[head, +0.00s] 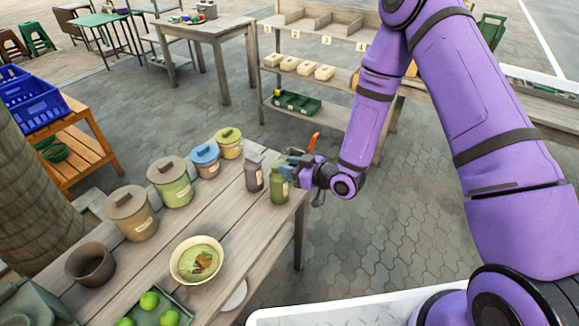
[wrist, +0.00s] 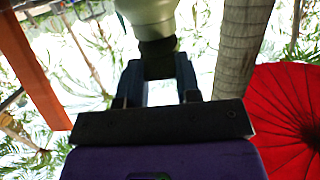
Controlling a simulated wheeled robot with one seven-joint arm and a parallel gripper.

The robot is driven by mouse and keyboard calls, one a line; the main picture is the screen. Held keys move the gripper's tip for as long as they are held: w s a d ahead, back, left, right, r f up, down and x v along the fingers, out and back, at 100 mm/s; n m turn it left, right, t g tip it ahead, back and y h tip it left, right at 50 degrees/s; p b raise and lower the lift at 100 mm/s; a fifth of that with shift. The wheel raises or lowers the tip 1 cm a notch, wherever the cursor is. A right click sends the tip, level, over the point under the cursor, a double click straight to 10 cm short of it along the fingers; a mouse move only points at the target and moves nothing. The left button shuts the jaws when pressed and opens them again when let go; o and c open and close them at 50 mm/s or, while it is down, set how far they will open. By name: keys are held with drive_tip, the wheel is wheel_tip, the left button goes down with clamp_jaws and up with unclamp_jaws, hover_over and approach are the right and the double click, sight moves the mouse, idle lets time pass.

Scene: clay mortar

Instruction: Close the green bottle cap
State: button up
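The green bottle (head: 279,189) stands upright near the far right corner of the wooden table, label facing the front. My gripper (head: 289,168) is level with its top and reaches in from the right. The bottle's pale green body (wrist: 148,14) shows above the cap in that picture. The fingers hide much of the cap in the head view, so I cannot tell how tightly it sits.
A grey-purple bottle (head: 254,173) stands close left of the green one. Lidded jars (head: 174,184) line the table's far side. A bowl of green soup (head: 185,279) and a tray of limes (head: 176,298) are nearer. Paved floor right of the table is clear.

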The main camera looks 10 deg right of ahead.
drive_tip(key=shift+o, duration=1.3)
drive_tip(key=v, duration=1)
drive_tip(key=shift+s+d, duration=0.25)
drive_tip(key=shift+d, duration=0.05)
drive_tip(key=w+a, duration=0.2)
drive_tip(key=a, duration=0.1)
drive_tip(key=w+a+f+t+y, duration=0.1)
drive_tip(key=w+a, duration=0.2)
drive_tip(key=w+a+f+y, duration=0.1)
drive_tip(key=w+a, duration=0.1)
drive_tip(key=a, duration=0.1)
drive_tip(key=shift+w+a+f, duration=0.1)
drive_tip(key=shift+w+a, duration=0.05)
drive_tip(key=shift+c, duration=0.2)
